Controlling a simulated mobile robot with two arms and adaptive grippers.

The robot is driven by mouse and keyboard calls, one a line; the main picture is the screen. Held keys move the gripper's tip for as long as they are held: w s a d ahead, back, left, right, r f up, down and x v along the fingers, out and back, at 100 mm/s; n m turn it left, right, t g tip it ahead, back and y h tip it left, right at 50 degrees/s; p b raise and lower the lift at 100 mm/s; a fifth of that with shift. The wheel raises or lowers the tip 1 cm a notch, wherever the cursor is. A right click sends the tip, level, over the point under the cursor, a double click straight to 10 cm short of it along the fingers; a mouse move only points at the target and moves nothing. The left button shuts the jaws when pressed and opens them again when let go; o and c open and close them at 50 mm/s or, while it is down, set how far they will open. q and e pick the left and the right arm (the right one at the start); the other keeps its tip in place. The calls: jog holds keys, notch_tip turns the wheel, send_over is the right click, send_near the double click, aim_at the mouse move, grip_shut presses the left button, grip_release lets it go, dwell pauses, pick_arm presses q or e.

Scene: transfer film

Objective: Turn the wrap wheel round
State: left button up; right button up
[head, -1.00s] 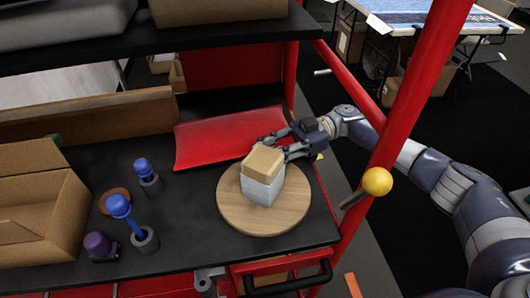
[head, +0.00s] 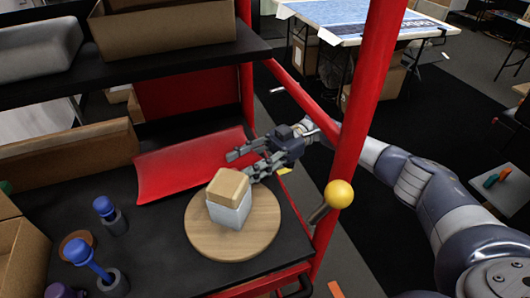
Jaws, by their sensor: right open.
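The round wooden disc (head: 264,232), which looks like the wrap wheel, lies flat on the black shelf. A block with a tan top and pale grey sides (head: 229,198) stands on it. My right gripper (head: 243,166) reaches in from the right, just behind the block and over the disc's far side. Its fingers are open and point left. I cannot tell whether one finger touches the block. My left gripper is out of view.
A red curved tray (head: 185,167) lies behind the block. A red post with a yellow knob (head: 339,194) stands right of the disc, in front of my right arm. Blue-topped tools (head: 88,256) stand at left. An upper shelf (head: 190,58) overhangs the back.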

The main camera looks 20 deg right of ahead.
jog(key=v, duration=0.7)
jog(key=shift+d, duration=0.4)
jog(key=shift+w+r, duration=0.1)
jog(key=shift+w, duration=0.05)
